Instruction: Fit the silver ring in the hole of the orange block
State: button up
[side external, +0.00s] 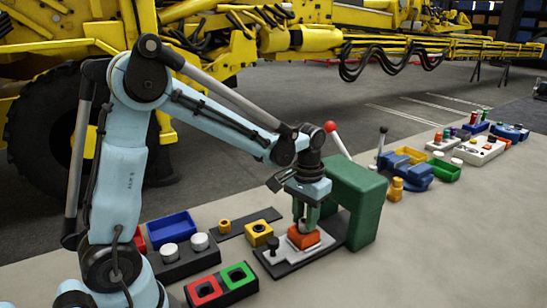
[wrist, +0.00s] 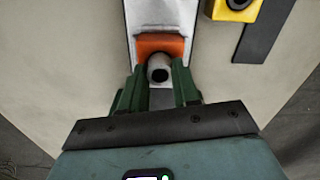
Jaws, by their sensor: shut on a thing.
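The orange block (side external: 304,238) sits on a pale plate over a dark base, beside a green arch-shaped stand. It also shows in the wrist view (wrist: 160,43), just beyond my fingertips. My gripper (side external: 306,224) points down over the orange block, with its green fingers close to the block's top. In the wrist view, my gripper (wrist: 160,74) is shut on the silver ring (wrist: 158,67), a short grey cylinder with a dark opening. The ring overlaps the near part of the block in that view. The block's hole is hidden, and I cannot tell whether the ring is in it.
The green stand (side external: 352,203) rises close on the right of my gripper. A yellow block (side external: 259,230) stands to the left. Bare tabletop (side external: 430,250) lies at the right.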

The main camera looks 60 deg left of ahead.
jog(key=shift+f, duration=0.3)
